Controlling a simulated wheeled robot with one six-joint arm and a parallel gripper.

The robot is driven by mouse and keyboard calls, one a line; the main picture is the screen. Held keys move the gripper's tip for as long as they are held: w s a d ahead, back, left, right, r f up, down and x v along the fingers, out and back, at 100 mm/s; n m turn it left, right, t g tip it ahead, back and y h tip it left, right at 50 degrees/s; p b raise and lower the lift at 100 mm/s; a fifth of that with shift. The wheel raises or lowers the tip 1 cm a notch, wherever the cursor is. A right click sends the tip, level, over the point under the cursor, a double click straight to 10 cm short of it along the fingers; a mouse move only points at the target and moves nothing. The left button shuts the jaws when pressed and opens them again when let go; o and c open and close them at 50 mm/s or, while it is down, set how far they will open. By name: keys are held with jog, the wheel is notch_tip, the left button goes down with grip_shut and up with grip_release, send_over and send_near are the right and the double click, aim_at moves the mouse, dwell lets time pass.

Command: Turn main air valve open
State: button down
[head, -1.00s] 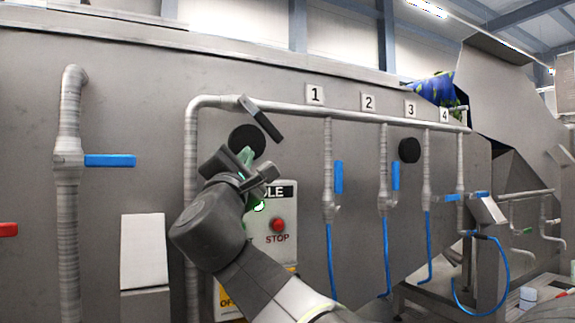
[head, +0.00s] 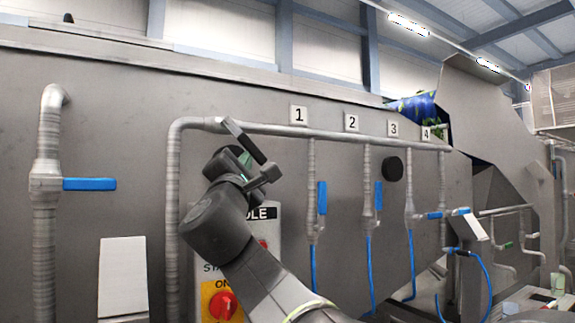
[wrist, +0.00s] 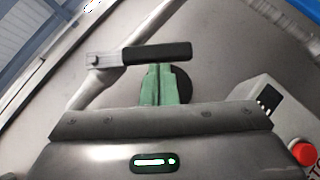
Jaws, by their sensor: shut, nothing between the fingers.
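The main air valve is a black lever handle (head: 243,141) on the grey pipe at the upper left corner of the manifold, slanting down to the right across the pipe. In the wrist view the black grip (wrist: 157,54) lies level, with its pale hub at its left end. My gripper (head: 246,161) is just below the handle in the head view. In the wrist view its green fingers (wrist: 160,72) are together and empty, their tips at the lower edge of the grip. I cannot tell whether they touch it.
A control box with a red stop button (wrist: 303,153) stands close to the right. Several blue-handled valves, such as the one under sign 1 (head: 321,198), hang from the manifold pipe (head: 280,131). A black disc on the wall (wrist: 181,84) lies behind my fingers.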

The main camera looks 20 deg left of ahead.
aim_at(259, 153)
jog(key=shift+w+d+b, duration=0.2)
jog(key=shift+w+b, duration=0.05)
jog(key=shift+b, duration=0.25)
jog(key=shift+w+d+r+b, duration=0.2)
jog(key=shift+w+d+b, duration=0.2)
jog(key=shift+b, duration=0.4)
jog(key=shift+w+d+r+b, duration=0.3)
jog(key=shift+w+r+b, duration=0.1)
jog(key=shift+b, duration=0.25)
jog(key=shift+w+d+r+b, duration=0.2)
jog(key=shift+w+d+r, duration=0.1)
jog(key=shift+r, duration=0.25)
jog(key=shift+w+d+r+b, duration=0.2)
jog(key=shift+w+r, duration=0.1)
jog(key=shift+r, duration=0.2)
jog(key=shift+w+d+r+b, duration=0.15)
jog(key=shift+w+d+r, duration=0.15)
jog(key=shift+r, duration=0.25)
